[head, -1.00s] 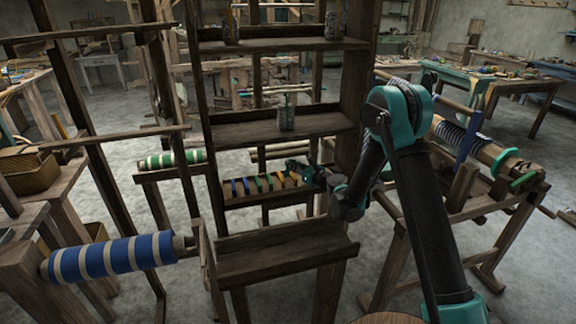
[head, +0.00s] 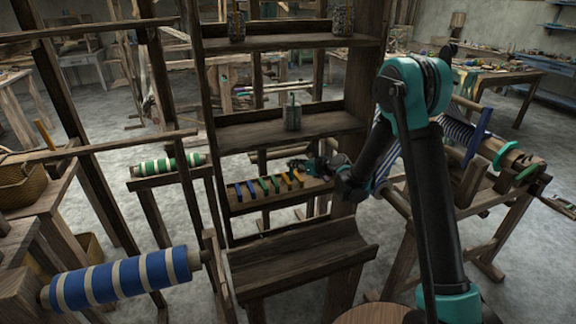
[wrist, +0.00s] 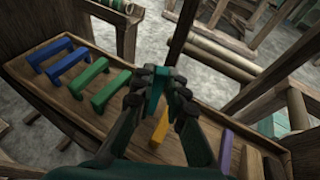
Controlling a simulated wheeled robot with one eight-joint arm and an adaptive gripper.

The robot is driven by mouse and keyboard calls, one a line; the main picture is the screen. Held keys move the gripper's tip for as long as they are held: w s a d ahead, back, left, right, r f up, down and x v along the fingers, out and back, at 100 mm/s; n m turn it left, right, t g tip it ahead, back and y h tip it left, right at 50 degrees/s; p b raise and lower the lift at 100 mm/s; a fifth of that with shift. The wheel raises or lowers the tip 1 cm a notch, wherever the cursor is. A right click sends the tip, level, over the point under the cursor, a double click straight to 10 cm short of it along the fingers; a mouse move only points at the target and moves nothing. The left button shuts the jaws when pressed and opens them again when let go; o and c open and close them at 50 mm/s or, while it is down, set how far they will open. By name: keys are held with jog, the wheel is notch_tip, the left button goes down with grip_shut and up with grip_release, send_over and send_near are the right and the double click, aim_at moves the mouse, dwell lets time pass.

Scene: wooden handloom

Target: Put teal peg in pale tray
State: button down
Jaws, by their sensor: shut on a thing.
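My gripper (wrist: 157,95) is shut on the teal peg (wrist: 154,98), which shows as a short teal piece between its fingertips in the wrist view. It is over the long wooden rack, between the green pegs and the purple one, with a yellow peg (wrist: 160,127) just below and right of it. In the head view my gripper (head: 303,165) is small, at the rack's right part, and the teal peg cannot be made out there. I cannot identify a pale tray in either view.
The brown rack (wrist: 85,119) holds blue (wrist: 68,60), green (wrist: 110,90) and purple (wrist: 226,152) pegs. A blue-striped roller (head: 120,280) is at front left, a loom frame at right.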

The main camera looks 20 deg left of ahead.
jog(key=shift+w+a+f+h, duration=0.1)
jog(key=shift+f+h, duration=0.2)
jog(key=shift+f, duration=0.5)
jog(key=shift+f, duration=0.1)
jog(key=c, duration=1.5)
grip_release()
jog(key=shift+c, duration=0.2)
